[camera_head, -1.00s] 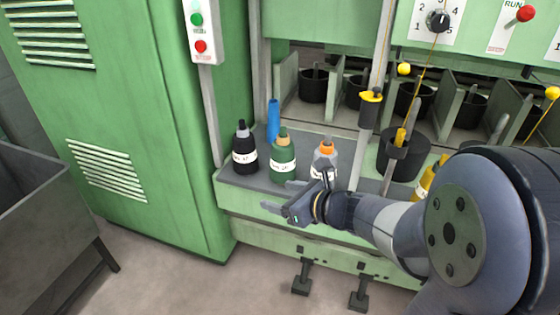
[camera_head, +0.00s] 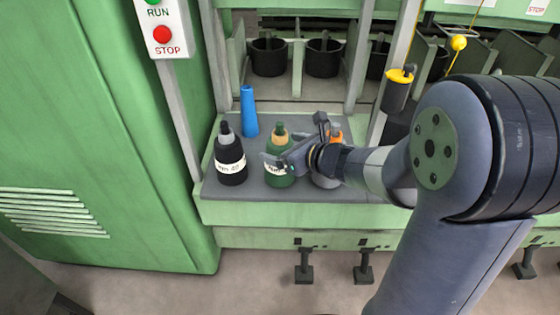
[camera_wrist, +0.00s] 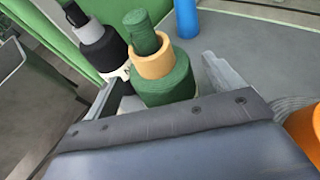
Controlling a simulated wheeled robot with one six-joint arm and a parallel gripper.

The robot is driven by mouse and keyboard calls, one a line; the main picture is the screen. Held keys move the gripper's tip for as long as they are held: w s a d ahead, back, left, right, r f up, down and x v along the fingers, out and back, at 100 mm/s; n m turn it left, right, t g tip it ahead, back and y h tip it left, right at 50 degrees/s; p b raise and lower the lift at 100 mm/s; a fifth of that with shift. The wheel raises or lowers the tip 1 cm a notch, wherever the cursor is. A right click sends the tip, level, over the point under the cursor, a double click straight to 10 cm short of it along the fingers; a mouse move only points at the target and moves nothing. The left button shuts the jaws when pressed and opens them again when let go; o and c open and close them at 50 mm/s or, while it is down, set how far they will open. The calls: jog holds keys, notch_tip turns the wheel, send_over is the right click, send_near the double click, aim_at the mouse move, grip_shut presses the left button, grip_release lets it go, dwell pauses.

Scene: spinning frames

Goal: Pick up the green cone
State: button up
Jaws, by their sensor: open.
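The green cone (camera_head: 277,178) is dark green with a tan collar, a dark green tip and a white label. It stands upright on a grey shelf (camera_head: 250,190), between a black cone (camera_head: 229,158) on the left and a grey cone with an orange collar (camera_head: 336,136) on the right. My gripper (camera_head: 292,142) is open and empty, in front of the green cone's right side, hiding part of it. In the wrist view the green cone (camera_wrist: 164,82) stands between the two spread fingers; its lower part is hidden by the gripper body. I cannot tell whether they touch.
A tall blue cone (camera_head: 249,112) stands just behind. The black cone (camera_wrist: 95,42) is close to the left finger in the wrist view. The grey cone is largely hidden by my gripper. A green cabinet (camera_head: 90,140) is left, a machine post (camera_head: 400,50) right.

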jog(key=shift+x, duration=1.9)
jog(key=shift+c, duration=0.5)
jog(key=c, duration=1.3)
jog(key=shift+o, duration=0.2)
jog(key=shift+r, duration=0.1)
